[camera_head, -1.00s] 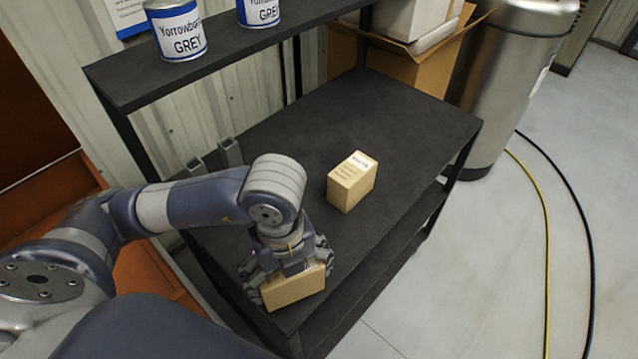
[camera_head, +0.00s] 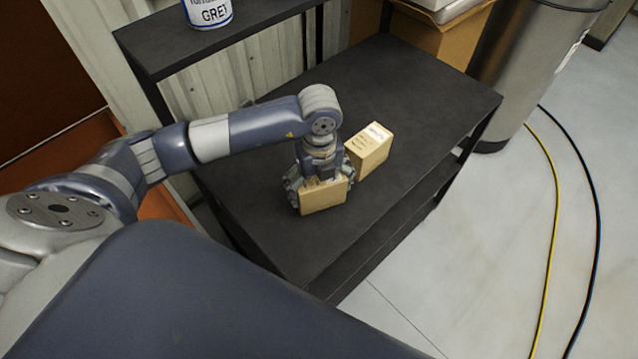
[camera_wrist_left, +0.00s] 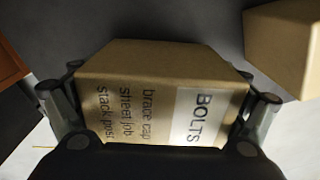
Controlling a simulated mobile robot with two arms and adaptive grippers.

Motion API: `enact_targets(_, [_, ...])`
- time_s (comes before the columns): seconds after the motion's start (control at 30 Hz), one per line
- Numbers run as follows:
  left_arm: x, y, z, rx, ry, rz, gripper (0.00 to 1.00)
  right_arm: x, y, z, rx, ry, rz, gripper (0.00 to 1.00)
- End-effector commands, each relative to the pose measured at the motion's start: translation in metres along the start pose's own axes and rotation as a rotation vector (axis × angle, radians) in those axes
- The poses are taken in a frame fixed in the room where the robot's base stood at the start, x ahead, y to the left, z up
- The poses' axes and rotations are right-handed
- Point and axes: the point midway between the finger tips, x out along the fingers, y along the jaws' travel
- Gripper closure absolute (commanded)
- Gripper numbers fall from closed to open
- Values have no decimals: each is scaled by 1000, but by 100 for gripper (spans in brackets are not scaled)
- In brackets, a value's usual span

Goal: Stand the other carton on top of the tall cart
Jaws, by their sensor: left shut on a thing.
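My left gripper (camera_head: 321,187) is shut on a tan carton (camera_head: 325,196), over the dark top of the cart (camera_head: 275,240). In the left wrist view the held carton (camera_wrist_left: 160,95) lies between both fingers and its printed side reads "BOLTS". I cannot tell whether its bottom touches the cart top. A second tan carton (camera_head: 370,148) stands upright on the cart top, just right of and behind the held one. It also shows in the left wrist view (camera_wrist_left: 283,45), at the upper right, with a gap between the two. My right gripper is not in view.
A raised shelf (camera_head: 190,45) at the back left holds a paint can (camera_head: 207,10). A large cardboard box (camera_head: 425,40) and a metal drum (camera_head: 525,70) stand behind the cart. The cart top's right part is clear.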

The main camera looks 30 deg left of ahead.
Motion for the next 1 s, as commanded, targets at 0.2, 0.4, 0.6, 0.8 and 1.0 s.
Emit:
enact_targets(0.2, [5,-1,0,0,-2,-3,48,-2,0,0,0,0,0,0])
enact_targets(0.4, [8,-1,0,0,-2,-3,48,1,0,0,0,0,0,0])
enact_targets(0.6, [8,0,0,0,-1,-1,0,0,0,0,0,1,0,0])
enact_targets(0.8, [8,0,0,0,-1,-1,0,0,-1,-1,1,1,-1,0])
enact_targets(1.0, [2,-1,0,0,-2,-4,0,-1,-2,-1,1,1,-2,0])
